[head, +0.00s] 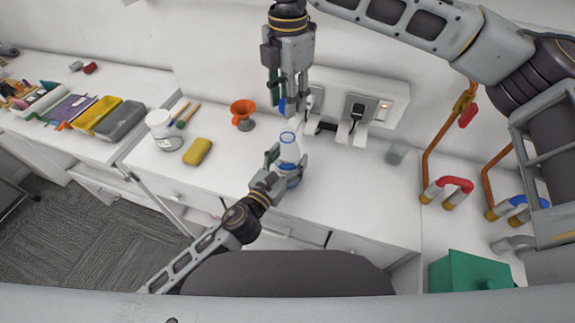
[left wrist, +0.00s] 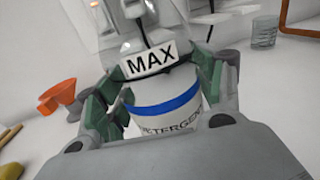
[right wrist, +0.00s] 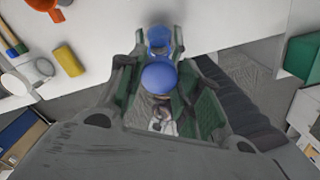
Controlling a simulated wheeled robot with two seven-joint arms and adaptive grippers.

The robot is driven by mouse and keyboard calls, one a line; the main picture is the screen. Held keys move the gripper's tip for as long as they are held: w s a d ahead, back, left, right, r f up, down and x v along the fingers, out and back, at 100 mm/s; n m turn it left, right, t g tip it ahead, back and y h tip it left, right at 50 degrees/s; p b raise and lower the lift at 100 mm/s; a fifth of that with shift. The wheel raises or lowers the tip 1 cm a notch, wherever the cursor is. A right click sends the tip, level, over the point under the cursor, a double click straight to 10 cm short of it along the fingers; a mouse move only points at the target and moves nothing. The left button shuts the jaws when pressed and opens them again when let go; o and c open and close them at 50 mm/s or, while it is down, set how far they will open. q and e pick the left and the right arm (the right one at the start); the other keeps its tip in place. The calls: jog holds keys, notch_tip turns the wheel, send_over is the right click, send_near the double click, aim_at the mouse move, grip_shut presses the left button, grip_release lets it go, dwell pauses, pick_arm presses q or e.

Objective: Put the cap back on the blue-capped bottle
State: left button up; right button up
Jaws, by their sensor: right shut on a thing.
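A white detergent bottle (head: 289,152) with a blue ring at its open mouth stands about upright over the white counter. I cannot tell whether its base touches the counter. Its "MAX" label and blue stripe (left wrist: 165,106) show in the left wrist view. My left gripper (head: 284,166) has its fingers around the bottle's body, against both sides. My right gripper (head: 283,100) points down above the bottle, shut on the blue cap (head: 282,106). The cap (right wrist: 158,77) also shows between the fingers in the right wrist view. The cap is apart from the bottle's mouth.
An orange funnel (head: 243,112), yellow sponge (head: 198,151) and white jar (head: 161,127) stand left of the bottle. A clear glass (head: 396,153) stands to the right. A wall socket strip (head: 355,100) with plugs is close behind my right gripper. Pipes (head: 447,187) stand farther right.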

pick_arm(q)
jog(key=c, duration=0.9)
jog(key=shift+c, duration=0.2)
pick_arm(e)
jog(key=shift+f, duration=2.5)
jog(key=shift+f, duration=0.15)
jog(key=shift+f, duration=0.7)
jog(key=shift+f, duration=0.6)
pick_arm(q)
grip_shut()
